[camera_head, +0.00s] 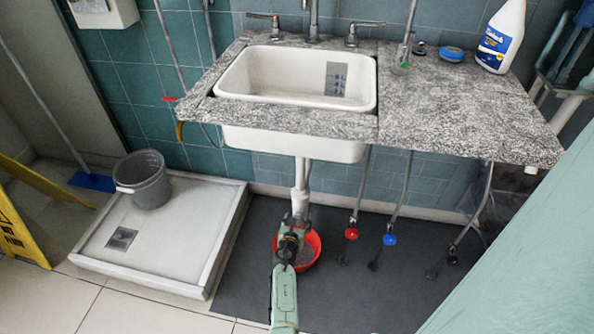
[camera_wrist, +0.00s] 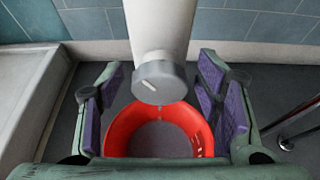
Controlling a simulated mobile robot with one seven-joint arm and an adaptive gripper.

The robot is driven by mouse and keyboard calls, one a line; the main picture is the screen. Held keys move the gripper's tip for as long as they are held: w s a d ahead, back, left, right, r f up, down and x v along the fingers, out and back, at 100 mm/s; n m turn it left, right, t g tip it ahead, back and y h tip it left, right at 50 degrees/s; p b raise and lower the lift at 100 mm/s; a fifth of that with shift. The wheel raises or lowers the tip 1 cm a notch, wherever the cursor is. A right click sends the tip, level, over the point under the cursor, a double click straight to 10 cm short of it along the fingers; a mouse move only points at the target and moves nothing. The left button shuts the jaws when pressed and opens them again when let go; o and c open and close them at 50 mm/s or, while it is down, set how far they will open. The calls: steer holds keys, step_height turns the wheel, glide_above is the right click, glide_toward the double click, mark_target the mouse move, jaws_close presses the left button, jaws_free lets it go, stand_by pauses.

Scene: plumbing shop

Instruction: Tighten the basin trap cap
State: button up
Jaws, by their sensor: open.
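The trap cap (camera_wrist: 159,82) is a round grey cap with a pale mark, at the lower end of the white basin trap (camera_wrist: 160,28). In the wrist view it sits between my gripper's (camera_wrist: 160,95) two purple-padded fingers, with a gap on each side. My gripper is open and touches nothing that I can see. In the head view the white trap pipe (camera_head: 302,172) hangs under the basin (camera_head: 295,145), and my gripper (camera_head: 297,222) is at its lower end. The cap is hidden there by my gripper. Drops seem to show just below the cap.
A red bowl (camera_head: 312,245) stands on the dark mat (camera_head: 380,280) below the trap. Red (camera_head: 351,233) and blue (camera_head: 390,239) valve handles are to the right. A grey bucket (camera_head: 144,180) stands in the shower tray (camera_head: 190,235) at left. The granite counter (camera_head: 450,110) overhangs.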

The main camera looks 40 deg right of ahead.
steer(key=shift+c, duration=0.5)
steer(key=c, duration=1.1)
steer(key=shift+o, duration=0.2)
steer(key=m+t+y, duration=0.1)
steer(key=m, duration=0.2)
steer(key=shift+t+y, duration=0.3)
steer(key=shift+t, duration=0.1)
steer(key=shift+d, duration=0.1)
steer(key=o, duration=1.2)
steer(key=shift+c, duration=0.2)
